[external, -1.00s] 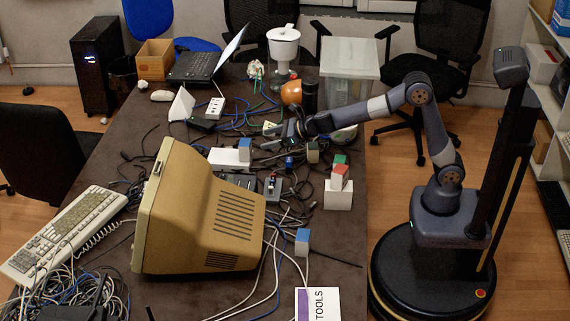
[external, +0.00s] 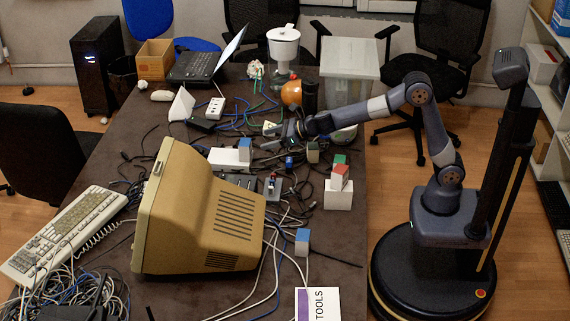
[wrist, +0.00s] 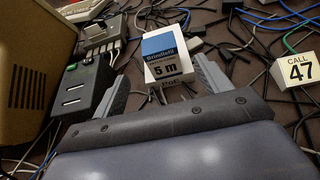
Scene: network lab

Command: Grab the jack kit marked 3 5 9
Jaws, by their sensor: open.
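My gripper (external: 287,131) is open and empty, held over the cluttered table beyond the beige monitor. In the wrist view, a small blue, white and black block marked "Brindlefil 5 m" (wrist: 163,58) shows between the fingers of my gripper (wrist: 161,72), apart from them. It stands on or against a white piece marked PoE. In the external view a blue and white block (external: 245,149) sits on a white box (external: 228,160), left of my gripper. I can read no 3 5 9 marking in either view, so I cannot tell which thing is the jack kit.
A wedge marked "CALL 47" (wrist: 299,71) stands at the wrist view's right, and a black two-slot device (wrist: 80,88) at left. The beige monitor (external: 205,215) is close by. Red and green blocks (external: 339,171) are stacked on a white box. Cables cover much of the table.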

